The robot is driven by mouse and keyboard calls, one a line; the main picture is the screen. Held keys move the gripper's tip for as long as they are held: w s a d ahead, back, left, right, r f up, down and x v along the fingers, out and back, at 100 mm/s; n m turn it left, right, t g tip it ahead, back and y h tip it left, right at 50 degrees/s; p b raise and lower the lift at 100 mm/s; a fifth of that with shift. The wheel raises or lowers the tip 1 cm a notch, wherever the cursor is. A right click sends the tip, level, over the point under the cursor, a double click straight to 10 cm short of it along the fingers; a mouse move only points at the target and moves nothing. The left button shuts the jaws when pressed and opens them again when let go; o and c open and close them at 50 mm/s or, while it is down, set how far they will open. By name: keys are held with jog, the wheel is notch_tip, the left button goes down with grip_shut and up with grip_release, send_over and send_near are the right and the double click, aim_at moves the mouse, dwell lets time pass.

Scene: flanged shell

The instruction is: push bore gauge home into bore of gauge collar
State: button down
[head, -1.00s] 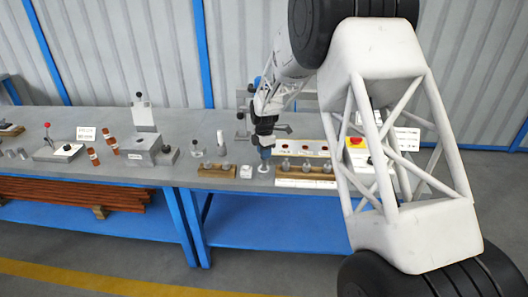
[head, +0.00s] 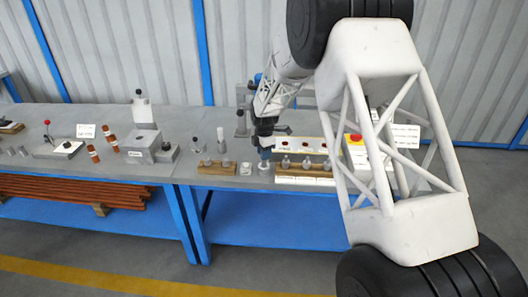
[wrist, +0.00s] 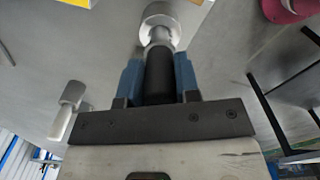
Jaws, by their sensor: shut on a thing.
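My gripper (wrist: 158,82) is shut on the black handle of the bore gauge (wrist: 159,76), which sits between its two blue fingers. Beyond the handle, the gauge's silver neck leads to a pale round flanged part, seemingly the gauge collar (wrist: 150,28). The gauge lines up with the collar and appears to touch it; how deep it sits in the bore is hidden. In the head view, my gripper (head: 264,153) points down over the small pale collar (head: 264,166) near the front edge of the bench.
A small white block (head: 246,169) stands just left of the collar. A wooden rack with metal pieces (head: 217,169) is farther left, and a similar rack (head: 305,168) is close on the right. A grey block fixture (head: 141,146) stands farther left.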

jog(key=shift+f, duration=1.35)
jog(key=c, duration=0.8)
grip_release()
jog(key=shift+o, duration=0.2)
jog(key=shift+r, duration=3.9)
